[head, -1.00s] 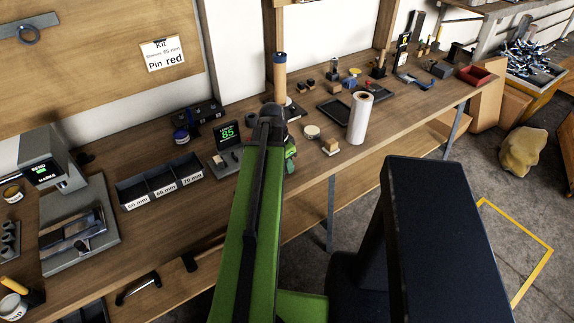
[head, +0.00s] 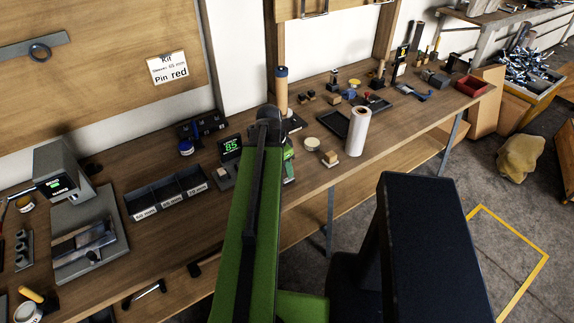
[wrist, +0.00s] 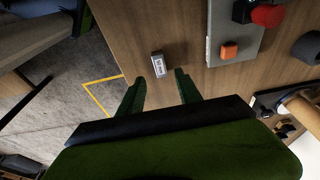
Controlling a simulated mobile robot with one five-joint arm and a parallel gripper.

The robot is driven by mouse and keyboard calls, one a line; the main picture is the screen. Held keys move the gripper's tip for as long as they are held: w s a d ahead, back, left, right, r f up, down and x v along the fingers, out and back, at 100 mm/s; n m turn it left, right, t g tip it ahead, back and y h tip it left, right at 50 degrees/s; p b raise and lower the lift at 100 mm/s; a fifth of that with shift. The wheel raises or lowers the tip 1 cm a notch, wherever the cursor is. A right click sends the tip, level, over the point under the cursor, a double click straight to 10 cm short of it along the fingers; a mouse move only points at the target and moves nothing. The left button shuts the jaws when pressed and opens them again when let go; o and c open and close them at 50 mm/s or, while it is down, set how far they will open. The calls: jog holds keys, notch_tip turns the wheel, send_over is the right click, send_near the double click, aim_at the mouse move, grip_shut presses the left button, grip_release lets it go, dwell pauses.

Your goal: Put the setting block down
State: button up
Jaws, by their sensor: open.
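A small grey block with a white printed label (wrist: 159,65), likely the setting block, rests on the wooden bench top (wrist: 150,25) in the wrist view. My gripper (wrist: 157,78) is open. Its two green fingers point toward the block, which lies just beyond and between their tips, with a gap on each side. No contact is visible. In the head view, my arm hides the block and most of the gripper.
In the wrist view, a grey plate (wrist: 238,25) with an orange button (wrist: 228,50) and a red knob (wrist: 268,15) lies right of the block. In the head view, a labelled three-bin tray (head: 168,192), lit display (head: 231,147) and white roll (head: 358,132) stand nearby.

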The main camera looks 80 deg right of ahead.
jog(key=d+p+v, duration=0.1)
jog(key=p+v, duration=0.3)
jog(key=v, duration=0.2)
jog(key=shift+a, duration=0.5)
jog(key=w+a+n+t, duration=0.1)
jog(key=w+a+n, duration=0.5)
jog(key=w, duration=0.6)
jog(key=w+a+n, duration=0.3)
jog(key=w+a, duration=0.5)
jog(key=w, duration=0.5)
jog(key=w+a+n+t, duration=0.1)
jog(key=w+a+n, duration=0.4)
jog(key=w+a, duration=0.5)
jog(key=w+a+n, duration=0.4)
jog(key=a, duration=0.7)
jog(key=w+a+n+y, duration=0.1)
jog(key=w+a+n, duration=0.3)
jog(key=a, duration=0.8)
jog(key=w+a+n, duration=0.5)
jog(key=a, duration=0.6)
jog(key=shift+a+f+y, duration=0.3)
jog(key=shift+a+y, duration=0.05)
jog(key=shift+y, duration=0.05)
